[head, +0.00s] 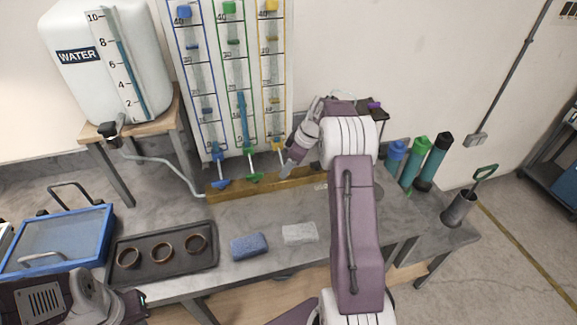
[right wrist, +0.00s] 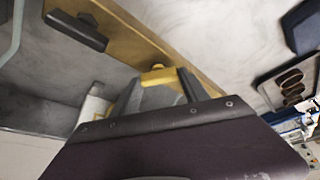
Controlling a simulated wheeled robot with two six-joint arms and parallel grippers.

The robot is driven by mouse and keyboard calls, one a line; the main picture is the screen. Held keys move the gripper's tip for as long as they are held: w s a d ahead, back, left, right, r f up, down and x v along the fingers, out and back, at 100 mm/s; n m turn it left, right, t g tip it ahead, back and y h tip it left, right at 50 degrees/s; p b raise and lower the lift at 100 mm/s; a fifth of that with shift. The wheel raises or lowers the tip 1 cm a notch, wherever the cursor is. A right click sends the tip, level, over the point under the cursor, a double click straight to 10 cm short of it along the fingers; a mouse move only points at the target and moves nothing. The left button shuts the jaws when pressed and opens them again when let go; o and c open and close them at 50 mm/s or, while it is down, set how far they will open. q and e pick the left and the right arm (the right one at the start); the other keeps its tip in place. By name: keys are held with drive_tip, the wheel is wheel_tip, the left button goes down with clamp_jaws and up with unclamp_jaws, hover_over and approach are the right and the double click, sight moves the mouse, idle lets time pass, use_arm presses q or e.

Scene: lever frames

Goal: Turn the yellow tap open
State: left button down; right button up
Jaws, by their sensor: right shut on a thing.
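The yellow tap (head: 278,144) is below the yellow-framed tube, rightmost of three, at the back of the bench. My right gripper (head: 288,168) reaches it and hides most of its handle. In the right wrist view the yellow tap (right wrist: 157,76) shows between the two fingers of my right gripper (right wrist: 160,90), which is shut on it. How far the handle is turned cannot be made out. My left gripper (head: 138,303) is low at the bottom left, away from the taps; its fingers are too unclear to read.
A blue tap (head: 219,182) and a green tap (head: 253,177) sit left of the yellow one. A wooden rail (head: 225,191) runs below them. A dark tray (head: 163,269) with three rings, a blue sponge (head: 249,246) and a white block (head: 299,233) lie in front.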

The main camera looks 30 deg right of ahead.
drive_tip(key=n+p, duration=0.1)
drive_tip(key=n+g+p, duration=0.1)
drive_tip(key=n, duration=0.1)
drive_tip(key=shift+w+d+r+n+y+p, duration=0.1)
drive_tip(key=shift+r+n+y+p, duration=0.1)
drive_tip(key=shift+n+y+p, duration=0.15)
drive_tip(key=shift+w+f+n+g+y+p, duration=0.15)
drive_tip(key=shift+n+g+p, duration=0.25)
drive_tip(key=shift+n+p, duration=0.55)
drive_tip(key=shift+s+n+g+y+p, duration=0.1)
drive_tip(key=shift+n+g+p, duration=0.3)
drive_tip(key=shift+n+p, duration=0.5)
drive_tip(key=o, duration=1.4)
drive_tip(key=shift+d, duration=0.1)
